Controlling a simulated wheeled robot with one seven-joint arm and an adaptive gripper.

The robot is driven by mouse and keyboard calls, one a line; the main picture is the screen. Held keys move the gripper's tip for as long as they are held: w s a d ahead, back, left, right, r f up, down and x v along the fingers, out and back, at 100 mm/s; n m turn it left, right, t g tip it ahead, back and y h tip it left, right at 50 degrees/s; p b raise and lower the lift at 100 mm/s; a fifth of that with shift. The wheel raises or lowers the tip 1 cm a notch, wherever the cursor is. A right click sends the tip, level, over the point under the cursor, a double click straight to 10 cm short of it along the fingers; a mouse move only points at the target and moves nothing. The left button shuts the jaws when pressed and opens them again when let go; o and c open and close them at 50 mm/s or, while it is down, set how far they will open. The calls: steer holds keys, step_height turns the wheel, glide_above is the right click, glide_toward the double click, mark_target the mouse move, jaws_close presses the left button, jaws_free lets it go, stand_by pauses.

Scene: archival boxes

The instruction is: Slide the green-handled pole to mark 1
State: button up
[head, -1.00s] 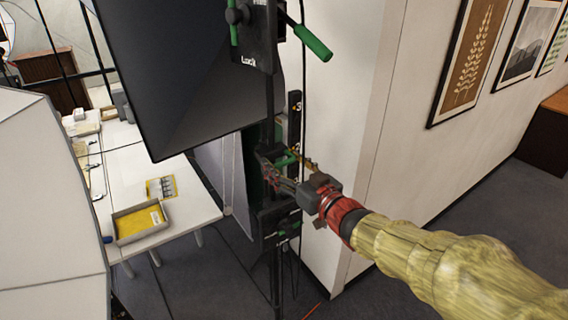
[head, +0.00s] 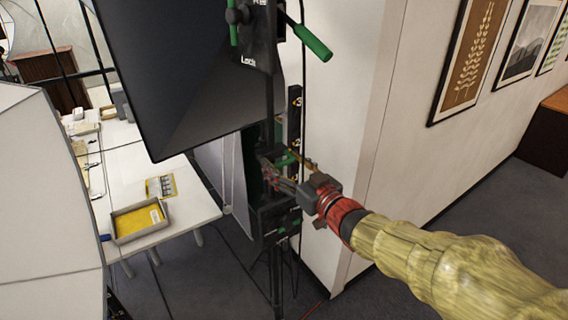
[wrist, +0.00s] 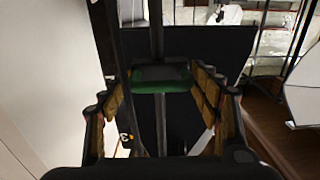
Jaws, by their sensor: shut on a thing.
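The green handle (head: 287,159) of the pole is on the dark upright stand by the wall corner. In the wrist view the green handle (wrist: 162,86) lies across between my two padded fingers, with the dark pole (wrist: 157,30) running above it. My gripper (head: 272,167) is shut on the handle, coming in from the right. A narrow dark scale strip (head: 295,110) with small orange and white marks stands beside the pole. One mark (wrist: 128,136) shows in the wrist view; I cannot read its number surely.
A big black softbox (head: 195,75) hangs to the left, above and close to my gripper. A second green lever (head: 312,43) sits higher on the stand. A black box (head: 275,217) is below. The white wall (head: 340,110) is close on the right. A white table (head: 130,165) stands left.

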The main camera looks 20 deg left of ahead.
step_height(320, 180, down, 12)
steer(key=b, duration=0.8)
steer(key=shift+r, duration=0.2)
steer(key=o, duration=1.2)
steer(key=shift+f, duration=0.1)
steer(key=o, duration=0.4)
steer(key=shift+f, duration=0.15)
steer(key=shift+o, duration=0.5)
steer(key=shift+r, duration=0.35)
steer(key=shift+s+d+r, duration=0.1)
steer(key=shift+s+d, duration=0.25)
steer(key=shift+d, duration=0.05)
steer(key=v, duration=1.1)
